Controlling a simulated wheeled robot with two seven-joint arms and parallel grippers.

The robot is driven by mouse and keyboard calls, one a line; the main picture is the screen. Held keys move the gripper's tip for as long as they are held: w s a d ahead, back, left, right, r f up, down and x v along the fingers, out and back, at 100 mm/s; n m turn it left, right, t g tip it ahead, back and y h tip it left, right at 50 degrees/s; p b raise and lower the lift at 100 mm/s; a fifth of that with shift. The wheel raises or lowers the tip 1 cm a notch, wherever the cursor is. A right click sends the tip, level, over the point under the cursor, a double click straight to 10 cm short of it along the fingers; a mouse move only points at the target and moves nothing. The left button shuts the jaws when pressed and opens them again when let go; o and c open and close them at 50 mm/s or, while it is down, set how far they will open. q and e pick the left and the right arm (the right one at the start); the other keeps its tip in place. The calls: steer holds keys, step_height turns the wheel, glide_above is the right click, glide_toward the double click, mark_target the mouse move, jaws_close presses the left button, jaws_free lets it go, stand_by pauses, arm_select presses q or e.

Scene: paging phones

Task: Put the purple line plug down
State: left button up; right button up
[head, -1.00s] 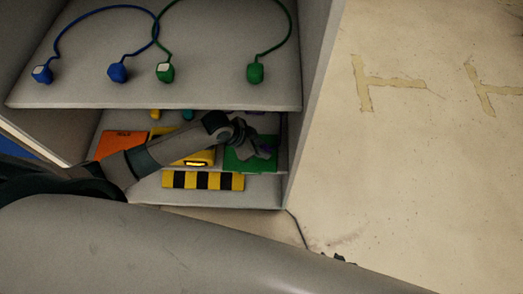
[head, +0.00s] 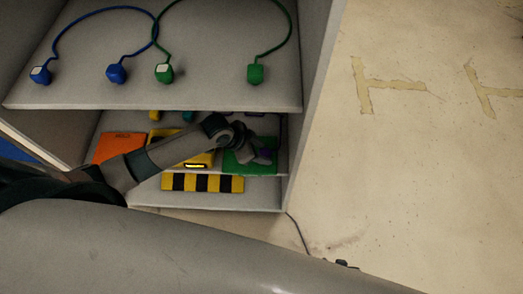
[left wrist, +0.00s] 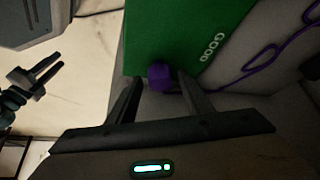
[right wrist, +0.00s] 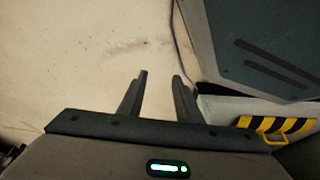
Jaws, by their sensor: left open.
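The purple line plug (left wrist: 160,76) lies at the edge of a green panel (left wrist: 185,35) in the left wrist view, with its purple cord (left wrist: 265,60) running off to the right. My left gripper (left wrist: 158,85) is open, its two fingers on either side of the plug with a gap visible. In the head view the left gripper (head: 258,150) is over the green panel (head: 238,166) on the lower shelf, and a bit of purple shows at its tip. My right gripper (right wrist: 158,75) is open and empty above the pale floor.
The upper shelf (head: 210,95) holds blue plugs (head: 117,73) and green plugs (head: 255,74) on looped cords. An orange panel (head: 118,147) and a yellow panel (head: 205,160) sit on the lower shelf. A black-and-yellow striped strip (head: 203,183) is below. Floor (head: 420,170) at right is open.

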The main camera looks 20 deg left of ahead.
arm_select(q)
steer(key=shift+s+a+r, duration=0.1)
steer(key=shift+a+r, duration=0.05)
steer(key=shift+r, duration=0.3)
steer(key=shift+v, duration=1)
steer(key=s+a, duration=0.2)
steer(key=a, duration=0.1)
steer(key=s+a+b, duration=0.1)
steer(key=s+a, duration=0.3)
steer(key=a, duration=0.1)
steer(key=shift+s+a+r, duration=0.1)
steer(key=shift+s+a, duration=0.2)
steer(key=shift+s, duration=0.1)
steer(key=shift+s+a, duration=0.2)
steer(key=shift+a, duration=0.05)
steer(key=shift+s+a, duration=0.15)
steer(key=shift+a, duration=0.05)
arm_select(e)
steer(key=shift+s+d+f+g, duration=0.3)
steer(key=shift+s+d+g, duration=0.3)
steer(key=shift+s+d, duration=0.2)
steer(key=shift+w+a, duration=0.1)
steer(key=shift+a, duration=0.05)
